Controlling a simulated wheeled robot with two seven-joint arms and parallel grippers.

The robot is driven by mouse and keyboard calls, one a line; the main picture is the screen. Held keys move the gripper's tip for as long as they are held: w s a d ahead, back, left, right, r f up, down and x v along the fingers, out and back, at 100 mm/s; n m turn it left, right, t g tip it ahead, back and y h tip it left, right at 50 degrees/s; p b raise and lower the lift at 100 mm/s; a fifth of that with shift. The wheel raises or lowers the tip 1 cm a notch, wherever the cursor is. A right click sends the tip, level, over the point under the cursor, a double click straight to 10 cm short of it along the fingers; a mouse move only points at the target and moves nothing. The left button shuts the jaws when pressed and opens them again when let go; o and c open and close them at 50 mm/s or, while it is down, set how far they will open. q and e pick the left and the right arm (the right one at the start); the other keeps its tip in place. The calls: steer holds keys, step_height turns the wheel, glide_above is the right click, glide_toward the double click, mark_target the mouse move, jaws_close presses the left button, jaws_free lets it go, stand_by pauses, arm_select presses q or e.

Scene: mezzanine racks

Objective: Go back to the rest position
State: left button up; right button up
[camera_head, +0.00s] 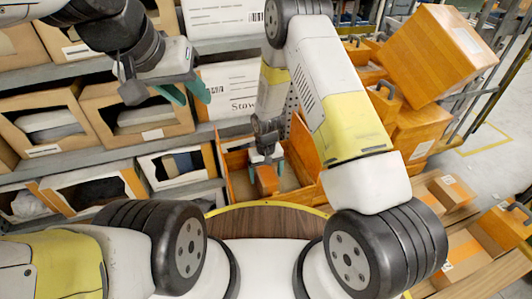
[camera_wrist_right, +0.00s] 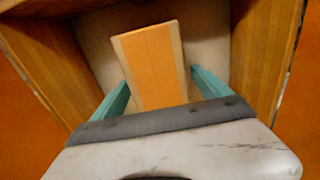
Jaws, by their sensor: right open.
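The box also shows in the head view (camera_head: 267,181), below the fingers. Whether it rests on the bin floor is hard to tell. My left gripper (camera_head: 186,91) is at upper left in front of the shelves, its teal fingers apart and nothing seen between them.
Shelves behind hold several open cardboard boxes (camera_head: 44,127) and white cartons (camera_head: 222,17). A large orange carton (camera_head: 425,55) sits tilted at upper right. More boxes (camera_head: 445,191) stand at lower right. A round wooden top (camera_head: 268,220) is close in front of me. Clear floor (camera_head: 490,165) shows at right.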

step_height(320, 180, up, 8)
steer(key=shift+f, duration=0.15)
steer(key=s+d+r+m+t+y, duration=0.15)
steer(key=d+r, duration=0.25)
steer(key=r, duration=0.9)
steer(key=s+d+r+t, duration=0.15)
steer(key=d+r, duration=0.25)
steer(key=r, duration=0.9)
steer(key=s+d+r+t, duration=0.1)
steer(key=s+d+r, duration=0.2)
steer(key=s+r, duration=0.3)
steer(key=s+d+r+m+t, duration=0.1)
steer(key=s+d+r+t, duration=0.1)
steer(key=s+r, duration=0.4)
steer(key=s+d, duration=0.1)
steer(key=s, duration=0.4)
steer(key=shift+s+d+r+y, duration=0.15)
steer(key=shift+d+r+y, duration=0.05)
steer(key=shift+y, duration=0.15)
steer(key=shift+m, duration=0.25)
